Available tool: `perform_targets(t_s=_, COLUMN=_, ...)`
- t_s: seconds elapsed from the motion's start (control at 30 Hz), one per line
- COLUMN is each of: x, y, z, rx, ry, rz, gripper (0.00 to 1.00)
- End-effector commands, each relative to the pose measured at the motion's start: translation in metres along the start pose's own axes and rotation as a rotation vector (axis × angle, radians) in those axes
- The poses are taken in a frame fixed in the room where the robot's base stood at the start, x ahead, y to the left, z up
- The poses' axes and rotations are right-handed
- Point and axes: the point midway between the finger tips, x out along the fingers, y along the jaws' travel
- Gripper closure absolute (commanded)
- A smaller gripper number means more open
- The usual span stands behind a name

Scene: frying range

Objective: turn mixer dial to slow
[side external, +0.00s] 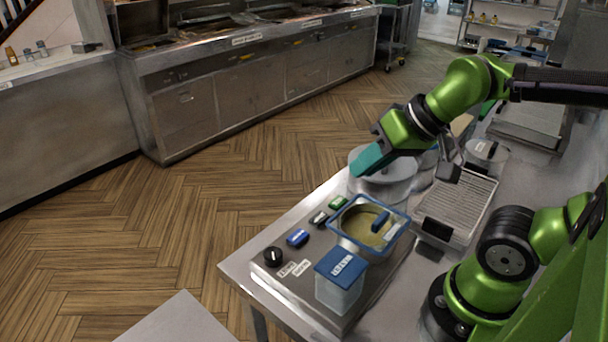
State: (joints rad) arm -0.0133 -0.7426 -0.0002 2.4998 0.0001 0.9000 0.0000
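A round black dial (273,256) sits at the front left corner of a steel unit (335,315) on the counter. Small white labels (293,268) lie beside it, too small to read. I cannot tell which setting the dial points to. My gripper (368,160) with teal fingertips is above a large round pot (390,185), up and to the right of the dial and well apart from it. Nothing shows between the fingertips, but their gap is hidden from this angle.
A blue control (297,238), a black one (318,219) and a green one (338,203) line the unit's left edge. A blue-lidded container (341,280) and a blue-rimmed basin (369,226) stand close to the dial's right. A ridged tray (456,205) lies farther right.

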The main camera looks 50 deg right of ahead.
Motion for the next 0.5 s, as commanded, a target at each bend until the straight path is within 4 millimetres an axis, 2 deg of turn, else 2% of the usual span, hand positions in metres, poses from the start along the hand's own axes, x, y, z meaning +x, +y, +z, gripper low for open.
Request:
perform_targets(t_s=0.03, x=0.006, y=-0.002, z=0.004, rx=-0.011, ry=-0.032, rz=0.001, gripper=0.76)
perform_targets(t_s=0.17, x=0.025, y=-0.018, z=0.001, rx=-0.054, ry=-0.13, rz=0.004, gripper=0.56)
perform_targets(t_s=0.3, x=0.053, y=-0.045, z=-0.009, rx=-0.021, ry=-0.277, rz=0.057, gripper=0.34)
perform_targets(t_s=0.33, x=0.06, y=-0.051, z=-0.011, rx=-0.004, ry=-0.305, rz=0.077, gripper=0.32)
perform_targets(t_s=0.5, x=0.101, y=-0.084, z=-0.019, rx=0.143, ry=-0.423, rz=0.234, gripper=0.32)
